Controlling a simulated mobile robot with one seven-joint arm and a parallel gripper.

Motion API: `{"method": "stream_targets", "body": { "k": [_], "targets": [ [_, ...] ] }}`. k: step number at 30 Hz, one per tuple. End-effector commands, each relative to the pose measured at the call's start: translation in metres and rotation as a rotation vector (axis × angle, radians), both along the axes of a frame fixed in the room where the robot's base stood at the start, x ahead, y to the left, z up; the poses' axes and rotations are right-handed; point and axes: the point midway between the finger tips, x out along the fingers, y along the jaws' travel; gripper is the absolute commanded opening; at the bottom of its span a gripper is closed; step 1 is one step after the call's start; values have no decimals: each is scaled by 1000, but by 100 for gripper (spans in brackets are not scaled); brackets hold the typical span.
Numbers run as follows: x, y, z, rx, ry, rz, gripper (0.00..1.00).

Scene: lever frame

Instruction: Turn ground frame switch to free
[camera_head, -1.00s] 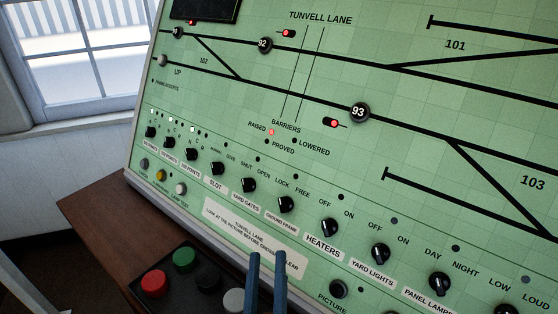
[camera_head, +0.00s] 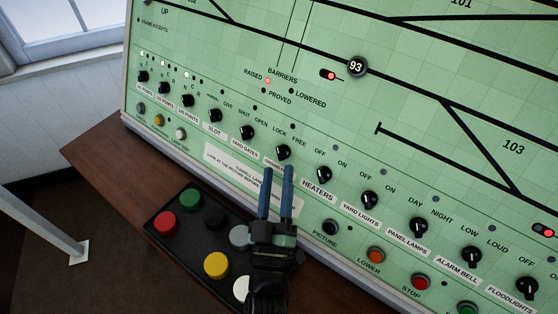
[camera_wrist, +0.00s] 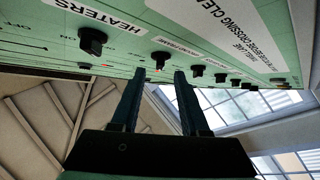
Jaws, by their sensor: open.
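The ground frame switch (camera_head: 283,152) is a black rotary knob on the sloping green panel, with LOCK marked at its upper left and FREE at its upper right. Its pointer is too small to read surely. My gripper (camera_head: 276,171) is open and empty, its two blue fingers just below the knob in the head view and partly covering its label. In the wrist view, the knob (camera_wrist: 160,58) shows between and beyond the fingertips of my gripper (camera_wrist: 159,75). The fingers look apart from it.
The heaters knob (camera_head: 324,174) is to the right and the yard gates knob (camera_head: 247,132) to the left, in a row of similar knobs. A black box (camera_head: 190,229) with several coloured buttons lies on the brown desk (camera_head: 105,165) below the panel.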

Motion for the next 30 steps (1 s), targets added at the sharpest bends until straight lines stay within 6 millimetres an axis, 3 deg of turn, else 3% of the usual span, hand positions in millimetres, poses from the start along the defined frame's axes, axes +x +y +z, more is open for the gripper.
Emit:
{"method": "stream_targets", "body": {
  "k": [6,17,20,25,30],
  "targets": [
    [25,-3,9,0,-1,-1,45],
    [31,-4,10,1,1,1,45],
    [31,-4,10,1,1,1,32],
    [30,-4,11,1,1,1,2],
    [30,-4,11,1,1,0,0]
  ]
}}
